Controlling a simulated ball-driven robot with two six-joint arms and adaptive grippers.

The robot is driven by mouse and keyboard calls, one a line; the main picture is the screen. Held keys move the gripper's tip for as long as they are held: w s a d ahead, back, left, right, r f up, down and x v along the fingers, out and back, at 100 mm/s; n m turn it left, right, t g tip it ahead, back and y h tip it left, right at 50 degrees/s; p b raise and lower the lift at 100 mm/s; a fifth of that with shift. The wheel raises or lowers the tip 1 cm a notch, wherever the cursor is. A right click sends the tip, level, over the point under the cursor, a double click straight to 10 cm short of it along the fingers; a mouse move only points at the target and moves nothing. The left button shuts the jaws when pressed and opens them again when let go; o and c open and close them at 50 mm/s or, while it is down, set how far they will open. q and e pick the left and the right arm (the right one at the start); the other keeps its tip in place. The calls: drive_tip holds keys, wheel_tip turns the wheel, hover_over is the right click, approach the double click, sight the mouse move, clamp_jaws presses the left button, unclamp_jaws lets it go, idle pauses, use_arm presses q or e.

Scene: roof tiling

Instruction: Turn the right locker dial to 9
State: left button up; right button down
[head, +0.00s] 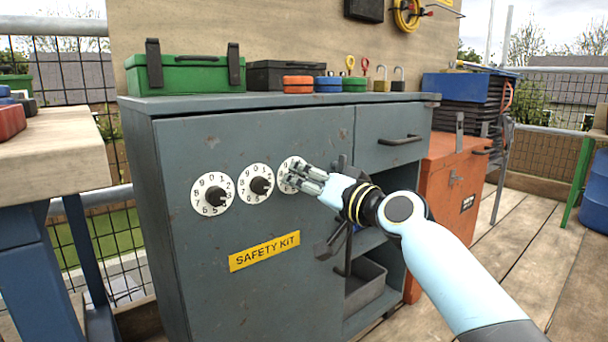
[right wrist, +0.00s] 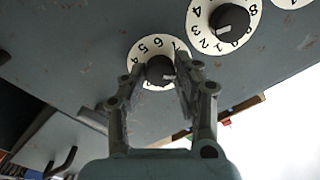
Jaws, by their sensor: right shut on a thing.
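The right locker dial (head: 287,174) is a white numbered disc with a dark knob, the rightmost of three on the grey locker door (head: 300,236). My right gripper (head: 298,177) covers much of it in the head view. In the right wrist view, the right gripper (right wrist: 166,72) is shut on the dial's dark knob (right wrist: 159,70). The figures 4, 5 and 6 show on the disc's upper rim (right wrist: 146,47); others are hidden by the fingers. My left gripper is not in view.
The middle dial (head: 256,182) and left dial (head: 212,194) sit beside it on the door. A yellow SAFETY KIT label (head: 264,251) is below. A green toolbox (head: 186,74) stands on the locker top. An orange cabinet (head: 456,180) stands to the right.

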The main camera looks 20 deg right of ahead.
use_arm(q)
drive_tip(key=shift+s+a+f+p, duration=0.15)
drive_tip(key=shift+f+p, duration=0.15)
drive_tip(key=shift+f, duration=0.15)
use_arm(e)
drive_tip(key=shift+m, duration=0.8)
drive_tip(key=c, duration=1)
unclamp_jaws()
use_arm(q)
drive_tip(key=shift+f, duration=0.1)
use_arm(e)
drive_tip(key=v, duration=1.2)
drive_tip(key=shift+f, duration=0.1)
